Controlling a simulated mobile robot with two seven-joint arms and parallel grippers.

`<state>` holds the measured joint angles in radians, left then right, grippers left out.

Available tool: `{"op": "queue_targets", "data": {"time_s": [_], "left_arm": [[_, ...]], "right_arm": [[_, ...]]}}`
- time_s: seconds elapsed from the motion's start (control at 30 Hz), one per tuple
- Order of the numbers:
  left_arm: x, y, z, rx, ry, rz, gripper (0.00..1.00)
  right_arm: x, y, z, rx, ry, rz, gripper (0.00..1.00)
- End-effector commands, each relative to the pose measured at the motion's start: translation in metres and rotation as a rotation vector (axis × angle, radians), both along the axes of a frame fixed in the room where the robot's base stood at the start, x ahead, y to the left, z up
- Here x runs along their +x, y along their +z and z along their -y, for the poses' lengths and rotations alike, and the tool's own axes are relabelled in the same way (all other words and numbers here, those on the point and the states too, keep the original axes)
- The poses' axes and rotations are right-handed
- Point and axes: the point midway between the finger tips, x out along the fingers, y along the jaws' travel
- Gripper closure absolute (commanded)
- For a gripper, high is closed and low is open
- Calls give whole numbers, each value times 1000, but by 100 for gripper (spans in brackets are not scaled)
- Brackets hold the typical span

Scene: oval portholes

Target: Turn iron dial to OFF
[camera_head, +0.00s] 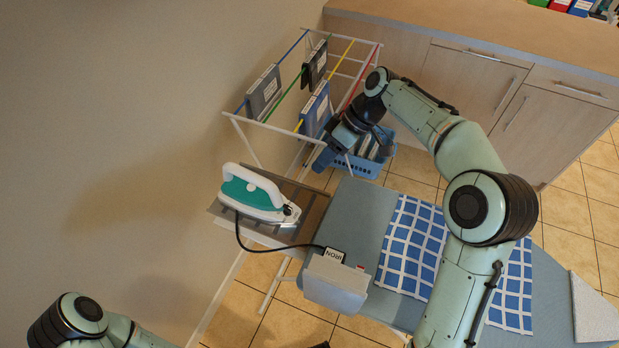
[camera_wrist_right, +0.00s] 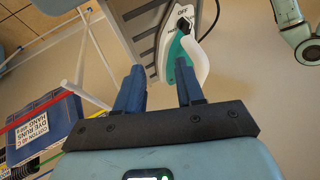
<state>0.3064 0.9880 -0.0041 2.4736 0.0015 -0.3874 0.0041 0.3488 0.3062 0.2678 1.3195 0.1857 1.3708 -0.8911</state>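The iron (camera_head: 254,196), white with a teal body, lies on a slatted rest (camera_head: 312,212) at the left end of the ironing board. In the right wrist view, the iron (camera_wrist_right: 197,60) is at the top, beyond my fingertips. A small dark dial (camera_wrist_right: 184,24) sits by an OFF label (camera_wrist_right: 183,12) on its end; its pointer setting is too small to tell. My right gripper (camera_head: 322,158) is above and right of the iron, apart from it. In the wrist view its two blue fingers (camera_wrist_right: 159,88) are apart and empty. My left gripper is out of view.
A drying rack (camera_head: 315,88) with hanging cloths stands behind the iron, with a blue basket (camera_head: 366,168) beside it. A grey box (camera_head: 335,284) labelled IRON joins the iron's black cord (camera_head: 262,247). A checked cloth (camera_head: 412,245) covers part of the board.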

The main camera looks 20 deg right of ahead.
Motion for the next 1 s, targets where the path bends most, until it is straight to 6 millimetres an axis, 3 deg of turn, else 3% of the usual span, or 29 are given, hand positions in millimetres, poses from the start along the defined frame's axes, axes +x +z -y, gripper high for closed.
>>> {"op": "queue_targets", "data": {"time_s": [0.03,0.1,0.3,0.57,0.73,1.0], "left_arm": [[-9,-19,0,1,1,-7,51],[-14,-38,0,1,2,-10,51],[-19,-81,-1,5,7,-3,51],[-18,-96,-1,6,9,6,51],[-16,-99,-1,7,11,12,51],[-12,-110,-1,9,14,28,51]], "right_arm": [[-11,-5,-15,-44,8,5,63],[-25,-1,-34,-125,-5,19,63],[-66,21,-66,-301,-111,131,63],[-85,33,-73,-350,-200,215,63],[-78,13,-78,-351,-202,212,63],[-59,-42,-90,-350,-200,210,63]]}}
